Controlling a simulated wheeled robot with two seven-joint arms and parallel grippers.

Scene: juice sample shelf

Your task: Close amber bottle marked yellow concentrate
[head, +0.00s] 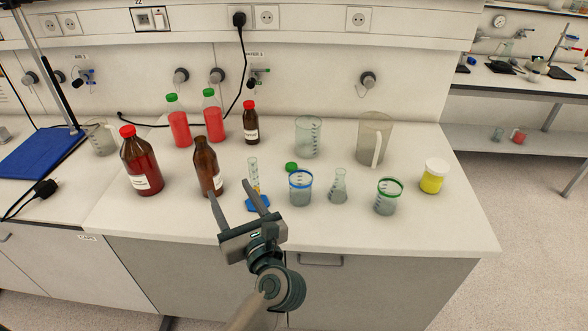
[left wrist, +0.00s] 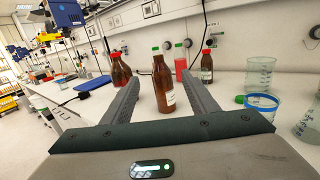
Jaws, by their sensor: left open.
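An amber bottle (head: 207,170) with a white label stands upright on the bench, its neck apparently bare of a cap. It also shows in the left wrist view (left wrist: 165,88), framed between the fingers beyond their tips. A larger amber bottle (head: 141,163) and a smaller one (head: 250,124) wear red caps. The label writing is too small to read. My left gripper (head: 230,189) is open and empty in front of the uncapped bottle. My right gripper is out of view.
A measuring cylinder (head: 254,176) on a blue base stands close to the left gripper's fingers. Beakers (head: 300,190) and a flask (head: 339,188) stand to the right. Two red-filled bottles (head: 213,122) with green caps stand behind.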

